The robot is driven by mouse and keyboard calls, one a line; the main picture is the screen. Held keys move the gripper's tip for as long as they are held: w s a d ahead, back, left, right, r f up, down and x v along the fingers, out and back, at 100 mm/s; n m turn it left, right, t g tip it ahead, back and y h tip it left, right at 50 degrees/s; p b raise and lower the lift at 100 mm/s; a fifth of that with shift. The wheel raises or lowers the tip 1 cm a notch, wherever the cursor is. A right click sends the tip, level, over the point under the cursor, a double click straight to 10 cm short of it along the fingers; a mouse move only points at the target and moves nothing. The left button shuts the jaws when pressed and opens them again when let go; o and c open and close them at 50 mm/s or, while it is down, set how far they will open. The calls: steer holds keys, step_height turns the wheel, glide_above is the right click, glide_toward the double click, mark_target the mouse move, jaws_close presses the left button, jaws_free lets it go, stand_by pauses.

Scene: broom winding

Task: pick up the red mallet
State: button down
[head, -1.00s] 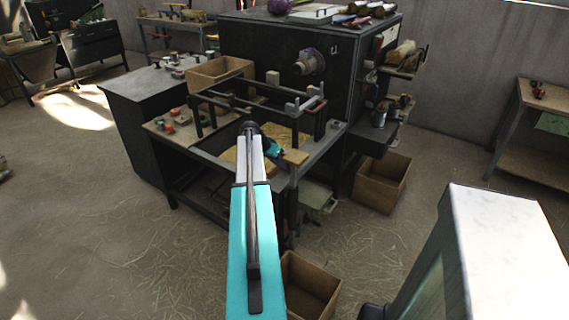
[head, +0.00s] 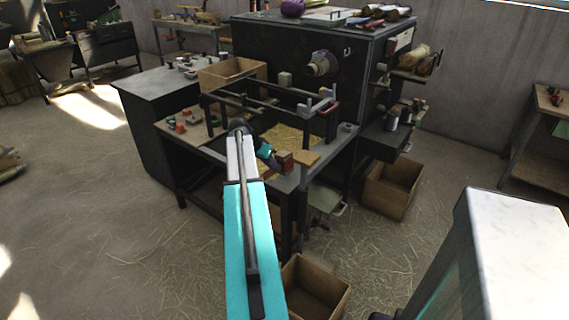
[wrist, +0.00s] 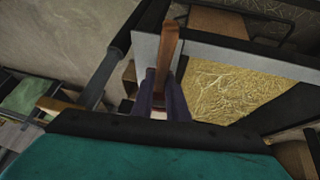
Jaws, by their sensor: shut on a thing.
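The red mallet shows in the head view as a small dark red block (head: 285,161) at the tip of my gripper (head: 275,164), by the front edge of the workbench. In the wrist view a narrow reddish-brown part of the mallet (wrist: 168,55) stands up between the two purple fingers of my gripper (wrist: 162,103), which are shut on it. The rest of the mallet is hidden by the fingers and the teal wrist housing. I cannot tell how far it is above the bench.
A straw-filled tray (head: 290,138) lies behind, under a dark frame (head: 262,102). Open boxes (head: 318,287) and (head: 392,188) stand on the floor.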

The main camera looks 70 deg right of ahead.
steer(key=w+a+b, duration=0.1)
steer(key=w+a, duration=0.4)
steer(key=a, duration=0.3)
stand_by(0.4)
